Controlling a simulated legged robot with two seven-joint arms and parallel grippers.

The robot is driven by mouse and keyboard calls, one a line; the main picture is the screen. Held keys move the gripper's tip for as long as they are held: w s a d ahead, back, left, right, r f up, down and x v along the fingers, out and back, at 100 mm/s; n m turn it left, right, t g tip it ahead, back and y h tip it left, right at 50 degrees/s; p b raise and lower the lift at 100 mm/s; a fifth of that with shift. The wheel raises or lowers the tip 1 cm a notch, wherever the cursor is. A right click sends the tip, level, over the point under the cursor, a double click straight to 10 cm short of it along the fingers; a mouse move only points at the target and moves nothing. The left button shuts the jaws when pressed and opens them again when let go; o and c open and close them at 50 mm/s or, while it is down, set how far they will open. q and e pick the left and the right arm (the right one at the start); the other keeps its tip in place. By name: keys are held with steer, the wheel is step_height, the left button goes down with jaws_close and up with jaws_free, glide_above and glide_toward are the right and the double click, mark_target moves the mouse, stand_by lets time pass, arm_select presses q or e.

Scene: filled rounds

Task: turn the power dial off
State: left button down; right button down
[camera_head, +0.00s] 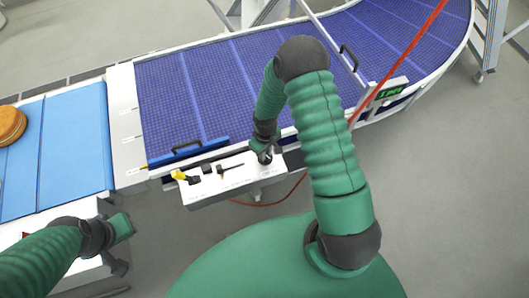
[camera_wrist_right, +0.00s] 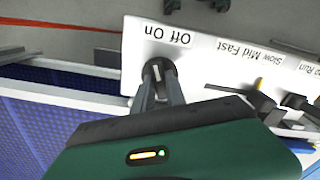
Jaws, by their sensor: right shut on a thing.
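The power dial (camera_wrist_right: 151,69) is a dark round knob beside the printed words "Off On" on a white control panel (camera_wrist_right: 200,60). My right gripper (camera_wrist_right: 160,88) is shut on it, with both dark fingers at the dial. A small light mark shows between the fingertips; I cannot tell which word it points to. In the head view the right gripper (camera_head: 265,155) is at the right part of the panel (camera_head: 236,184), and it mostly hides the dial. My left gripper (camera_head: 118,264) is at lower left, away from the panel; its finger opening is unclear.
A black lever (camera_wrist_right: 262,98) is beside the "Slow Mid Fast" label. A yellow-and-black control (camera_head: 184,177) is at the panel's left end. The blue conveyor (camera_head: 200,90) lies behind the panel. A brown round item (camera_head: 10,124) is at far left. A red cable (camera_head: 262,204) hangs below.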

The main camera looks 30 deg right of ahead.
steer(key=m+b, duration=0.1)
steer(key=m, duration=0.4)
steer(key=shift+w+d+b, duration=0.1)
steer(key=shift+w+b, duration=0.05)
steer(key=shift+b, duration=0.15)
steer(key=m, duration=0.5)
steer(key=shift+r+m+b, duration=0.15)
steer(key=shift+m+b, duration=0.15)
steer(key=shift+b, duration=0.1)
steer(key=c, duration=1.7)
jaws_free()
steer(key=o, duration=0.3)
steer(key=shift+o, duration=0.2)
steer(key=shift+r, duration=0.2)
step_height(320, 180, up, 16)
steer(key=b, duration=0.2)
steer(key=shift+r, duration=0.15)
